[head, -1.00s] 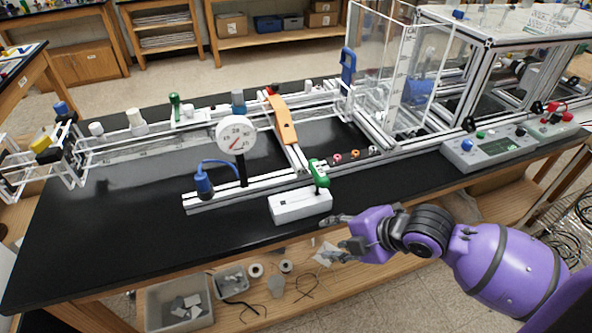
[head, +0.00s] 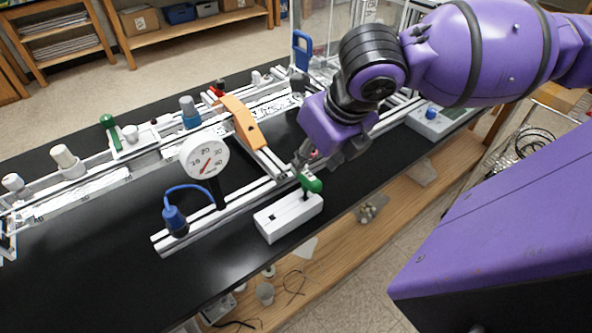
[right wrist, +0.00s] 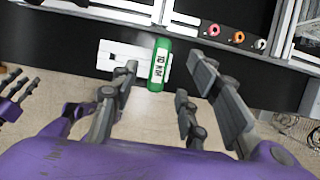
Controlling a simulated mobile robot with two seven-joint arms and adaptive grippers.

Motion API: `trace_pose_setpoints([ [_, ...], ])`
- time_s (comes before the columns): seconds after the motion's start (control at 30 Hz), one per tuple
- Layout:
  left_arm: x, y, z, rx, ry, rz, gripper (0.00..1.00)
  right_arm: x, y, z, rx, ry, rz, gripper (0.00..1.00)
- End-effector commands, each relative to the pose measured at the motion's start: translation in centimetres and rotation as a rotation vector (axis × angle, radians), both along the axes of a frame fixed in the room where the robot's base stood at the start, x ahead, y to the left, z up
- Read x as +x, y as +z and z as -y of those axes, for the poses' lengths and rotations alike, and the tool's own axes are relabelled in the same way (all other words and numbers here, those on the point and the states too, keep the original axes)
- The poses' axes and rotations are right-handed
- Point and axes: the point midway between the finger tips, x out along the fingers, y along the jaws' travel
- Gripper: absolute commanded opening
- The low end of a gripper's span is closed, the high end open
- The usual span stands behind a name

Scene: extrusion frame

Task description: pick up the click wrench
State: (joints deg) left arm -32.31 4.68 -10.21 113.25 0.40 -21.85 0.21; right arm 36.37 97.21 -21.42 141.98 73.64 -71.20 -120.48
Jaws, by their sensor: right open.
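The click wrench, as I take it, is the green-handled tool (head: 312,184) standing in a white block (head: 290,217) near the bench's front edge. In the right wrist view its green handle (right wrist: 159,66) carries a white label that seems to read "10 N·M". My right gripper (head: 322,160) is open, just behind and above the handle in the head view. In the right wrist view the handle shows beyond the spread fingers, apparently untouched. What looks like my left gripper (right wrist: 16,88) is at the left edge of that view; its opening is unclear.
An orange bar (head: 240,122) lies behind. Small coloured rings (right wrist: 238,37) sit beyond the gripper. The black bench top (head: 110,260) is clear at front left.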

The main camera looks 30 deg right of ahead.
Motion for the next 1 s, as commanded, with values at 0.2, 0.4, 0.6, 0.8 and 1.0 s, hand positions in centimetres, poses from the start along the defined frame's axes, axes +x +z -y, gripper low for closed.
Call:
trace_pose_setpoints([
  [0.2,-3.6,-2.3,-0.7,0.01,0.011,-0.07,0.4,0.9,-2.8,-0.1,0.005,-0.002,-0.007,0.42],
  [0.4,-4.4,-3.2,-1.1,0.017,0.013,-0.086,0.4,2.0,-5.7,-0.1,0.006,-0.002,-0.006,0.42],
  [0.6,-2.3,-2.1,-1.1,0.017,0.008,-0.043,0.4,2.5,-6.5,-0.1,0.003,-0.001,-0.001,0.42],
  [0.8,-1.9,-1.8,-1.0,0.016,0.009,-0.034,0.4,2.5,-6.4,-0.1,0.002,-0.001,0.0,0.37],
  [1.0,-2.5,-2.2,-0.9,0.014,0.012,-0.049,0.4,2.5,-6.4,-0.1,0.002,-0.001,0.0,0.11],
])
